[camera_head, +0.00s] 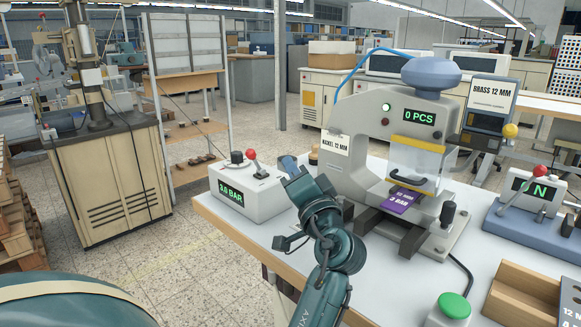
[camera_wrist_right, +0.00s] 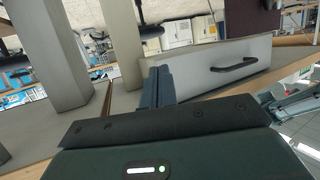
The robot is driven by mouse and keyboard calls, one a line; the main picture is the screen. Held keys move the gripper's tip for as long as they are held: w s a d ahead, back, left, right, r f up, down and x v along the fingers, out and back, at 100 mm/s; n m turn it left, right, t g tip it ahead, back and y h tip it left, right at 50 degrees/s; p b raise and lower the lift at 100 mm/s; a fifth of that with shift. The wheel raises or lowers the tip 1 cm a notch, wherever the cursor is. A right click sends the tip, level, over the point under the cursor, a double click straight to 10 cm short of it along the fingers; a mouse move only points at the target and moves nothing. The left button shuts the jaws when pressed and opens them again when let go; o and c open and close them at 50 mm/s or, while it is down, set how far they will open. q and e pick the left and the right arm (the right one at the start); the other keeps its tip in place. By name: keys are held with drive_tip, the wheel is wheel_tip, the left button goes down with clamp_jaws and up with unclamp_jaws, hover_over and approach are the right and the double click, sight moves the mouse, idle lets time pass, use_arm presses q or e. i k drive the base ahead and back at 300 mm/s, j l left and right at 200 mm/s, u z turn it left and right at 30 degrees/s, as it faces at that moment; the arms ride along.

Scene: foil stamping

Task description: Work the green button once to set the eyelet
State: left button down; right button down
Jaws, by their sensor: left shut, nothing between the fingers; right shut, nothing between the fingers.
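The green button (camera_head: 454,305) is a domed cap on a grey base near the table's front edge. The eyelet press (camera_head: 350,175) is a grey machine with a blue-grey top knob; its display (camera_head: 419,117) reads "0 PCS". A clear guard (camera_head: 413,165) with a yellow top edge hangs at the front, over a purple card (camera_head: 403,199). I cannot make out an eyelet. My left gripper (camera_head: 289,166) is shut and empty, left of the press and well away from the button. My right gripper (camera_wrist_right: 158,84) shows in the right wrist view, shut and empty before a light panel with a dark handle.
A pressure box (camera_head: 233,200) reading "3.6 BAR", with a red-tipped lever, stands left of the press. At right are a red-knobbed lever unit (camera_head: 535,195) and an open wooden tray (camera_head: 520,293). A black cable runs near the button. Free white tabletop (camera_head: 395,277) lies left of the button.

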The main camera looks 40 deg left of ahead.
sight(455, 306)
drive_tip(key=k, duration=1)
